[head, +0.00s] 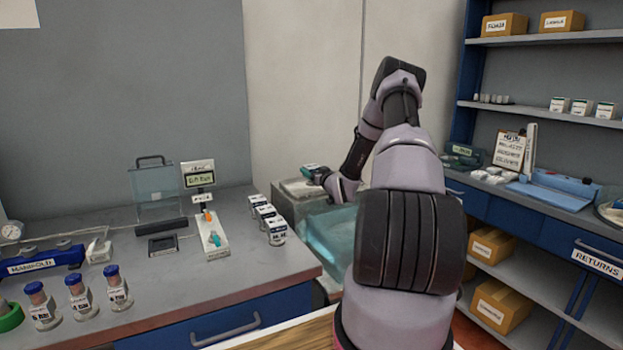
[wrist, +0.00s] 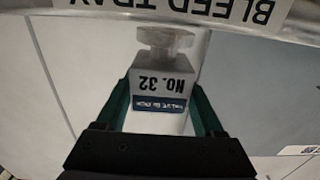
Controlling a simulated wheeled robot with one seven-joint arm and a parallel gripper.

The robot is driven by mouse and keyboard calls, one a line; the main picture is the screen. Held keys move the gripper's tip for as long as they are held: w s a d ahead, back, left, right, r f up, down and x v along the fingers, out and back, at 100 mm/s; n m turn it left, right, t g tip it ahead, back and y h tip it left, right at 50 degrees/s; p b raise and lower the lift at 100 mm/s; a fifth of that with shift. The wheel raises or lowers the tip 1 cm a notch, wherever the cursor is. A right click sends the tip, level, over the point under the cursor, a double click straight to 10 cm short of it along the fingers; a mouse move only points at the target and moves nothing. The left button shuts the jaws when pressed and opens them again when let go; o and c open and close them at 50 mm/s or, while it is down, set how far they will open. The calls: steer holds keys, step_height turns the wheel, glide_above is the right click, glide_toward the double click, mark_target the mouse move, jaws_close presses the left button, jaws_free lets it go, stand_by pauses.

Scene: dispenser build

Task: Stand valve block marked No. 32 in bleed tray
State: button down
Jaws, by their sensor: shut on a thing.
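The valve block (wrist: 160,84) marked No. 32 is white with a blue label band and a pale round knob. It appears upside down in the wrist view. My gripper (wrist: 160,98) is shut on it, with a green finger on each side. The bleed tray's label (wrist: 232,10) and metallic rim cross the top of the wrist view, beyond the knob. I cannot tell whether block and tray touch. In the head view my gripper (head: 314,173) is at the far end of my arm, above a grey-topped stand behind the bench; the block is not clear there.
Several white blocks (head: 266,217) line the bench's right edge. A small display post (head: 199,178) and blue-capped bottles (head: 78,298) also stand on the bench. A glassy teal tank (head: 330,238) lies beyond it, close to my arm. Shelves (head: 545,105) fill the right side.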

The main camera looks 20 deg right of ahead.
steer(key=shift+f, duration=1.2)
steer(key=shift+f, duration=0.1)
jaws_free()
steer(key=s, duration=1.2)
steer(key=a+r+g+h, duration=0.1)
steer(key=a+r+g, duration=0.3)
steer(key=r, duration=0.9)
steer(key=s+a+r+m+g+h, duration=0.1)
steer(key=s+a+r+g, duration=0.15)
steer(key=s+r, duration=0.2)
steer(key=s+a+r+m+g, duration=0.1)
steer(key=s+a+r, duration=0.3)
steer(key=r, duration=0.2)
steer(key=s+a+r+m+g+y, duration=0.1)
steer(key=s+a, duration=0.3)
steer(key=s, duration=0.5)
steer(key=s+a+r+g+y, duration=0.1)
steer(key=s+a+r, duration=0.3)
steer(key=s, duration=0.5)
steer(key=s+a+r+m+g+y, duration=0.1)
steer(key=s+a+r, duration=0.2)
steer(key=s, duration=0.6)
steer(key=a, duration=0.2)
steer(key=shift+s+a+r+m+y, duration=0.2)
steer(key=shift+a+m+y, duration=0.1)
steer(key=shift+a, duration=0.1)
